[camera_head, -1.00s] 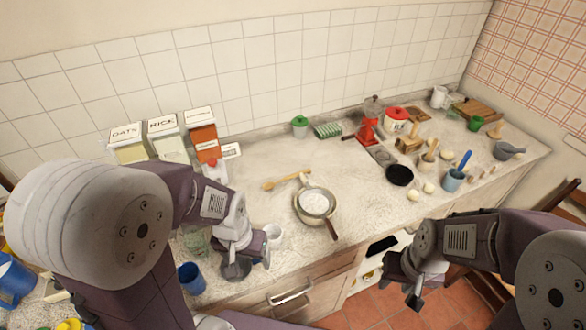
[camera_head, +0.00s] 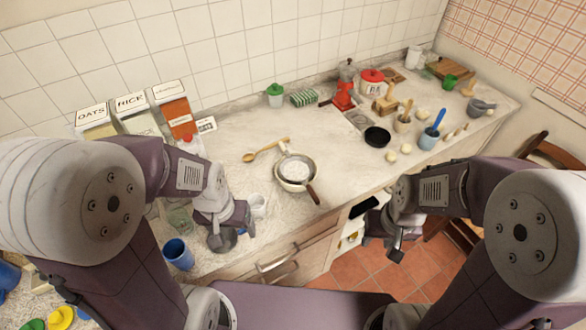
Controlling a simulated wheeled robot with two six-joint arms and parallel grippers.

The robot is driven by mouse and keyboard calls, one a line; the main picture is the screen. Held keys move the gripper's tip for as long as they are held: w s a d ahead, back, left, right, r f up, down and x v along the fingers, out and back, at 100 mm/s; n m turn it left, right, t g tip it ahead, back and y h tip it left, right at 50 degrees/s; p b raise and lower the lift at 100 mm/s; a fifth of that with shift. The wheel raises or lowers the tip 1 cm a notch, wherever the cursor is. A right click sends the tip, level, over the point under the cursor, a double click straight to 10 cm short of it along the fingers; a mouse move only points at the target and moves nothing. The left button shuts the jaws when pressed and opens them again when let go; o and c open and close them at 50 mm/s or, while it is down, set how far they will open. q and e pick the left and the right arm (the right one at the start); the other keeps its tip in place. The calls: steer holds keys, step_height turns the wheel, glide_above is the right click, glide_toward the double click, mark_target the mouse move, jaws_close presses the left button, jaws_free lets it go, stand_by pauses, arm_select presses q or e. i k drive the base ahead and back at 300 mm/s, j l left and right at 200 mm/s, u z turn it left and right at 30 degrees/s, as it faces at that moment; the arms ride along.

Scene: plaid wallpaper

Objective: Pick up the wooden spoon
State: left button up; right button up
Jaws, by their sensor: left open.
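The wooden spoon (camera_head: 262,151) lies on the pale counter behind and to the left of a saucepan. Its bowl points left and its handle runs right, towards the pan's far rim; I cannot tell whether they touch. My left gripper (camera_head: 229,234) is open over the front of the counter, nearer to me than the spoon and apart from it, beside a white cup. My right gripper (camera_head: 383,243) hangs in front of the counter, well away from the spoon. Its jaws are too unclear to judge.
The saucepan (camera_head: 296,172) with white contents is close to the spoon. A white cup (camera_head: 257,204) and blue cup (camera_head: 178,254) stand near my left gripper. Labelled canisters (camera_head: 133,113) stand at the back left. The counter left of the spoon is mostly clear.

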mark_target(248, 156)
steer(key=i+l, duration=0.15)
steer(key=l, duration=0.15)
steer(key=i+l, duration=0.15)
steer(key=l, duration=0.2)
steer(key=i+l, duration=0.15)
steer(key=l, duration=0.15)
steer(key=i+l+u, duration=0.1)
steer(key=l, duration=0.2)
steer(key=i, duration=0.05)
